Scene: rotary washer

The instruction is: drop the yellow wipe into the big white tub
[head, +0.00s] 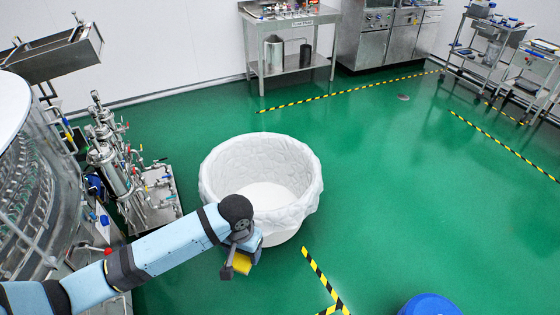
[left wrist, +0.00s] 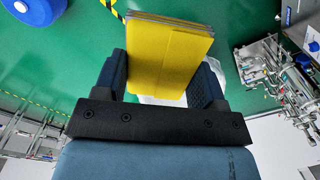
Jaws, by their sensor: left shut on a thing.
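The big white tub (head: 262,150) stands on the green floor in the middle of the head view, lined with a wrinkled white sheet and open at the top. It looks empty inside. My left gripper (head: 238,263) is at the tub's near side, in front of the outer wall and below the rim in the picture. It is shut on the yellow wipe (head: 243,266). In the left wrist view the yellow wipe (left wrist: 168,55) stands out between the two dark fingers, with grey layered edges. A white patch, probably the tub, shows behind it. My right gripper is not in view.
A washer with a glass drum (head: 22,170) and steel filter pipework (head: 122,170) stand to the left of the tub. A blue lidded drum (head: 430,305) is at the bottom right. Steel benches and carts line the back. Green floor right of the tub is clear.

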